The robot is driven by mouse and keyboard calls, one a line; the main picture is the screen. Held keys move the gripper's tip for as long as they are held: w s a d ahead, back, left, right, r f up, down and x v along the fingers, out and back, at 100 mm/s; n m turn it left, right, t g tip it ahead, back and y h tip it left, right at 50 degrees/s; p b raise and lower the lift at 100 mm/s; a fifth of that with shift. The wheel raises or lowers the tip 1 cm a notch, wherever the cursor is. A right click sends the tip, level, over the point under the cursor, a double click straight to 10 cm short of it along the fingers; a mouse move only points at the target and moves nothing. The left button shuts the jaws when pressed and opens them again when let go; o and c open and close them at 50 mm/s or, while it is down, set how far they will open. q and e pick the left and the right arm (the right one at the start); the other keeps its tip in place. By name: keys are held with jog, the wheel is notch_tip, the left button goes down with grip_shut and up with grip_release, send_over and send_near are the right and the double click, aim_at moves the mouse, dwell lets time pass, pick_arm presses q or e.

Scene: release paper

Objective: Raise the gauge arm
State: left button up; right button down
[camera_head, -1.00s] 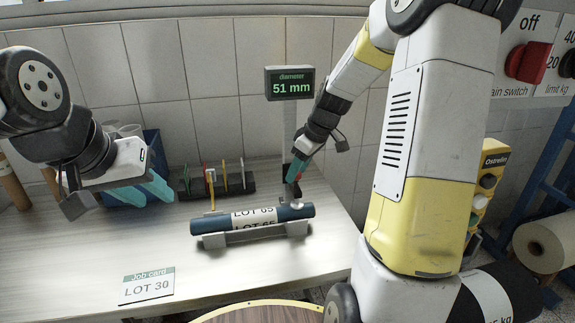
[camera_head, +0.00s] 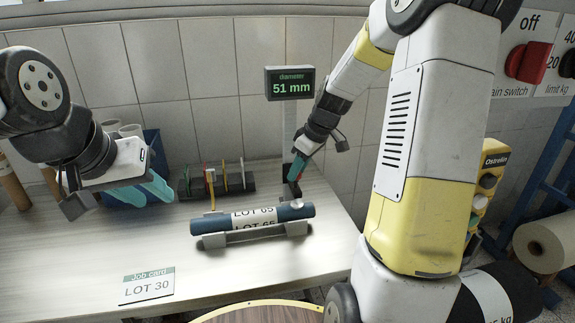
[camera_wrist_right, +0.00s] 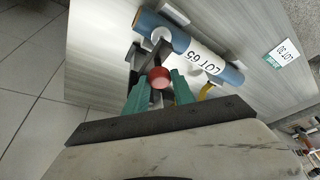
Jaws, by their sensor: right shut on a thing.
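A blue roll (camera_head: 250,217) with a LOT 65 label lies on a grey cradle (camera_head: 255,236). The gauge stands behind its right end, its display (camera_head: 290,83) reading 51 mm. The dark gauge arm (camera_head: 291,190) reaches toward that end; in the right wrist view, the arm (camera_wrist_right: 148,58) carries a red knob (camera_wrist_right: 159,77). My right gripper (camera_head: 299,167) is shut on this knob, which sits between its teal fingers (camera_wrist_right: 160,90). Whether the arm touches the roll is unclear. My left gripper (camera_head: 150,190) hangs over the left of the table, away from the gauge; its finger gap is unclear.
A job card (camera_head: 147,286) reading LOT 30 lies at the front left. A dark rack (camera_head: 217,184) with coloured upright pieces stands behind the roll. A blue bin (camera_head: 152,146) stands behind my left gripper. The bench (camera_head: 90,250) is clear left of the roll.

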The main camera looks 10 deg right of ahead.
dwell(0.6)
notch_tip(320, 180, up, 15)
jog(key=shift+f, duration=0.2)
jog(key=shift+w, duration=0.1)
jog(key=c, duration=1.1)
grip_release()
jog(key=shift+r, duration=0.1)
jog(key=v, duration=0.7)
jog(key=shift+s+d+r, duration=0.15)
jog(key=shift+s+r, duration=0.05)
jog(key=shift+r, duration=0.05)
